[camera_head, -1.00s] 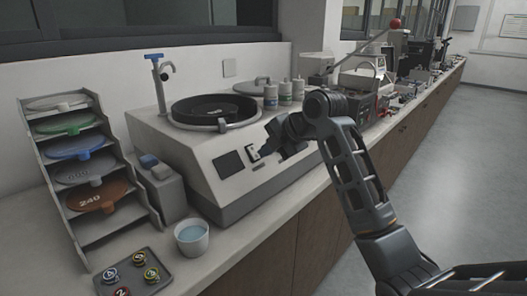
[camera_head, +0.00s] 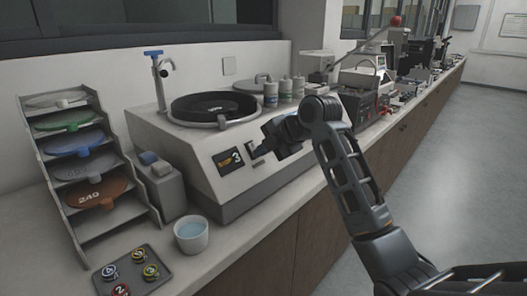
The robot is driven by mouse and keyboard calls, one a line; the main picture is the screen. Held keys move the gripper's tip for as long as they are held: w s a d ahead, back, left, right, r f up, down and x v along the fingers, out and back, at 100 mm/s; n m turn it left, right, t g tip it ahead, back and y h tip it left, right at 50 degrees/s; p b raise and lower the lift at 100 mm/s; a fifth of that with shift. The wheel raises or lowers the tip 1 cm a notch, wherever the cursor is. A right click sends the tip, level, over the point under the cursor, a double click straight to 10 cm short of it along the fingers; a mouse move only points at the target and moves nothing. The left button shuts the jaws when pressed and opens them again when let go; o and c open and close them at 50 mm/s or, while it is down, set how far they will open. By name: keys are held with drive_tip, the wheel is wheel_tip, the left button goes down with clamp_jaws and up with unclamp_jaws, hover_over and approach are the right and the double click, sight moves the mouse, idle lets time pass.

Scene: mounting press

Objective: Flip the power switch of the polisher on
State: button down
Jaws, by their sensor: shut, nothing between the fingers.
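The polisher (camera_head: 190,148) is a grey-white machine on the bench with a dark round platen (camera_head: 214,107) and a tap over it. The power switch (camera_head: 252,149) is just right of the display, a dark slot in a light plate, partly hidden by my gripper. My gripper (camera_head: 262,150) is shut and empty, its tips beside or at the switch. I cannot tell whether they touch it.
A rack of coloured discs (camera_head: 88,165) stands left of the polisher. A cup of water (camera_head: 191,234) and a tray of numbered samples (camera_head: 132,273) are in front at left. Bottles (camera_head: 284,91) and more equipment stand behind my arm to the right.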

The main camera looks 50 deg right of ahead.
drive_tip(key=shift+r+p, duration=0.6)
drive_tip(key=shift+r, duration=0.2)
